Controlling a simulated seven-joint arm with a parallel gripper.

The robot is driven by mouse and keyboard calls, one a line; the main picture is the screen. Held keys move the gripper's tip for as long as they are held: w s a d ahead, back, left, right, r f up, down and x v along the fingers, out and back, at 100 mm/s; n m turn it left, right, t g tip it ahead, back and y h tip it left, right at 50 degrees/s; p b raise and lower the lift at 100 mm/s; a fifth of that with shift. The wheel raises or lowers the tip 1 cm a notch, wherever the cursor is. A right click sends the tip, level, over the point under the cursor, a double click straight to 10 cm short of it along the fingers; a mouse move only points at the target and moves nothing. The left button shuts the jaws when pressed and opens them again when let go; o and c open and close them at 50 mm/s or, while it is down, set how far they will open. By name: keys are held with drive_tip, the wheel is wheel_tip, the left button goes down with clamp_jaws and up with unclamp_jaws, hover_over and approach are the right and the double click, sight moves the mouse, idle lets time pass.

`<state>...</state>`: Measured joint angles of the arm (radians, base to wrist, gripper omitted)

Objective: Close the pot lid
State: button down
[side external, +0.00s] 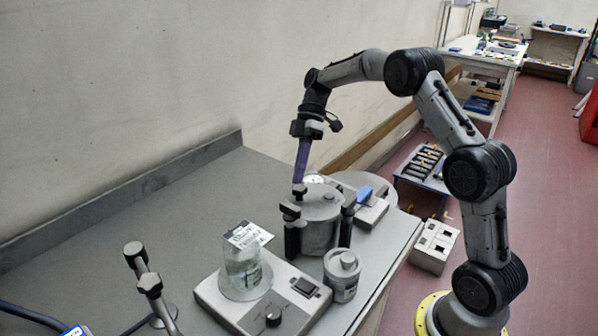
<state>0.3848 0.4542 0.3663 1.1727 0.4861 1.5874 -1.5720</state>
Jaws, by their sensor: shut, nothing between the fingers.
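The pot (318,232) is a grey metal cylinder with black side handles, standing upright on the bench. Its grey lid (322,201) shows as a flat round top at the pot's mouth; I cannot tell whether it is fully seated. My gripper (298,181) points down, with its long purple fingers shut together and empty. Its tips are at the upper left of the pot, close to a dark knob or clamp piece (299,191). I cannot tell whether they touch it. The far side of the pot is hidden.
A hotplate (225,308) bearing a glass beaker (242,270) stands in front of the pot. A lidded grey jar (342,275) is close at its front right.

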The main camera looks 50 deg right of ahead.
drive_tip(key=v, duration=1.2)
drive_tip(key=s+a+r+t+h, duration=0.2)
drive_tip(key=s+a+r+h, duration=0.1)
drive_tip(key=s+a+r, duration=1.1)
drive_tip(key=s+a+f+m+t+h, duration=0.25)
drive_tip(key=s+f+m, duration=0.35)
drive_tip(key=s, duration=0.7)
drive_tip(key=s+d+f+m+t+h, duration=0.1)
drive_tip(key=s+d+f+m+t, duration=0.1)
drive_tip(key=f+m, duration=0.4)
wheel_tip(320, 180, down, 5)
drive_tip(key=shift+s+d+r+t, duration=0.15)
drive_tip(key=shift+d+r+t, duration=0.05)
drive_tip(key=shift+d+t, duration=0.45)
